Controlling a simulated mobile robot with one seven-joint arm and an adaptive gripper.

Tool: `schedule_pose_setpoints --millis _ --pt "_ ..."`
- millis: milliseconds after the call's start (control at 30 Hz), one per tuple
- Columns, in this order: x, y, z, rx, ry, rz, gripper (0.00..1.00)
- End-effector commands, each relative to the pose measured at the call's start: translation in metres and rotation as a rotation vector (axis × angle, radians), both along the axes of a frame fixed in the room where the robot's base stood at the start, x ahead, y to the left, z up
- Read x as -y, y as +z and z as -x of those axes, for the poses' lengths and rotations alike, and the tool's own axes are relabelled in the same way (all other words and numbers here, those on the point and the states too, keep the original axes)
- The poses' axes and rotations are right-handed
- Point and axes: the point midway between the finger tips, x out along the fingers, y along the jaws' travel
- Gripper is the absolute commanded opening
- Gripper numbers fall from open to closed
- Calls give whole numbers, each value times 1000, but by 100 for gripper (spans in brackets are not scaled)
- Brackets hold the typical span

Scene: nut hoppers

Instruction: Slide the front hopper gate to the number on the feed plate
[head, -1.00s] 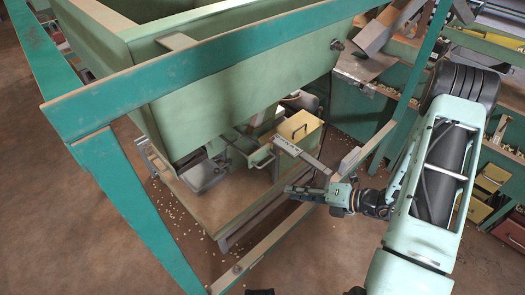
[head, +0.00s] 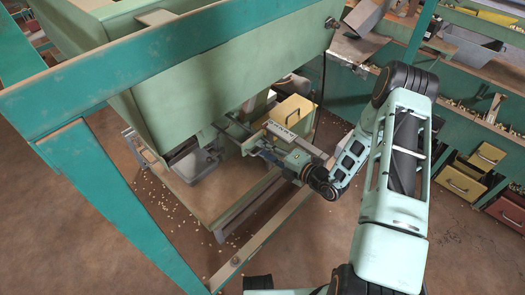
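The large pale green hopper (head: 185,85) hangs in a teal frame. Under its front, a gate bar with a pale scale strip (head: 281,131) sticks out to the right; its marks are too small to read. A light green pull handle (head: 247,146) sits at the bar's left end. My gripper (head: 256,147) is at this handle, coming from the right, with its fingertips beside or around it; I cannot tell which, nor whether they touch. The finger gap is too small to judge. I cannot make out a feed plate with a number.
A yellow-topped box (head: 293,110) stands just behind the scale strip. A grey metal tray (head: 195,166) hangs under the hopper to the left. The teal frame beam (head: 150,58) crosses above. Shelves with bins (head: 466,178) stand at the right. Nuts lie scattered on the brown floor.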

Motion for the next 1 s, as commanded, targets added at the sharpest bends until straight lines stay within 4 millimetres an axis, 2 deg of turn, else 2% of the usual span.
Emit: schedule_pose_setpoints --millis 133,400,633,1000 --pt "-7 -2 -7 1 0 0 24" --pt "-7 -2 -7 1 0 0 24" --pt "-7 -2 -7 1 0 0 0" --pt "-7 -1 -7 1 0 0 0"
